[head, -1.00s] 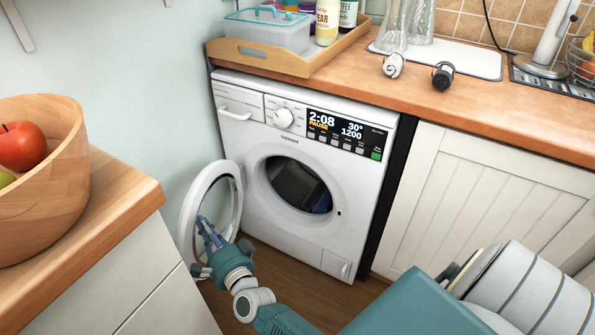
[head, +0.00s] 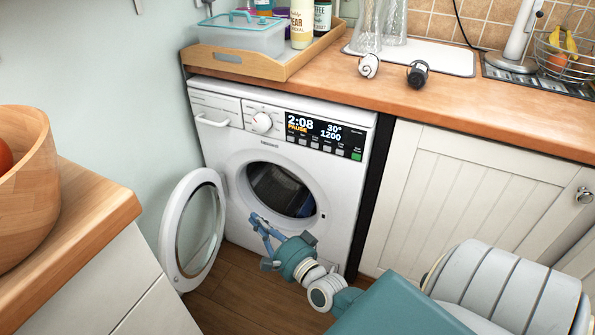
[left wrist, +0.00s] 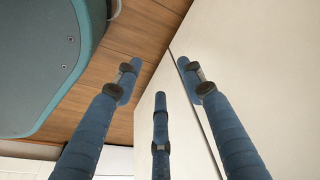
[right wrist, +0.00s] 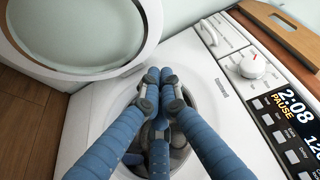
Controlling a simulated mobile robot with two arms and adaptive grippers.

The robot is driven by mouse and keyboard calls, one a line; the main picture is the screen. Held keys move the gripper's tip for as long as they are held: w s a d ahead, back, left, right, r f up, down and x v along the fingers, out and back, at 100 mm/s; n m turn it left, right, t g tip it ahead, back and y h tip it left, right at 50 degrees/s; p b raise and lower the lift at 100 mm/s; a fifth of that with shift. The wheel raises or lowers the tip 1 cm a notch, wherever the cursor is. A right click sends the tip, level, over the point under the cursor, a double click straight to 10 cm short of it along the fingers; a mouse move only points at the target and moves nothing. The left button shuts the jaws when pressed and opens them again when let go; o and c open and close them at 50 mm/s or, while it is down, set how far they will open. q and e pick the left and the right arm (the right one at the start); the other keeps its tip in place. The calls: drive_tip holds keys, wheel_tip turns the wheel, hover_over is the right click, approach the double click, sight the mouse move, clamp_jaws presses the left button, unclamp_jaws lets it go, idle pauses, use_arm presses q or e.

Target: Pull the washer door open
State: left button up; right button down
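The washer (head: 335,185) is white, with its display reading PAUSE. Its round door (head: 172,232) stands wide open, swung out to the left, and the dark drum opening (head: 280,190) is exposed with laundry inside. My right gripper (head: 257,222) is in front of the opening, to the right of the door and apart from it. In the right wrist view its blue fingers (right wrist: 160,76) are drawn together with nothing between them, covering part of the opening; the door rim (right wrist: 90,72) is at upper left. My left gripper (left wrist: 157,80) has its fingers spread, empty, near a pale panel.
A wooden worktop (head: 460,110) runs above the washer, with a tray (head: 275,68) on it. A white cupboard (head: 465,190) is right of the washer. A counter corner (head: 100,205) with a wooden bowl (head: 30,190) is at left, near the door. Wooden floor (head: 235,285) shows between.

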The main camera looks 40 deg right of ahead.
drive_tip(key=s+d, duration=0.5)
drive_tip(key=s, duration=0.5)
drive_tip(key=shift+p, duration=0.3)
drive_tip(key=shift+d, duration=0.1)
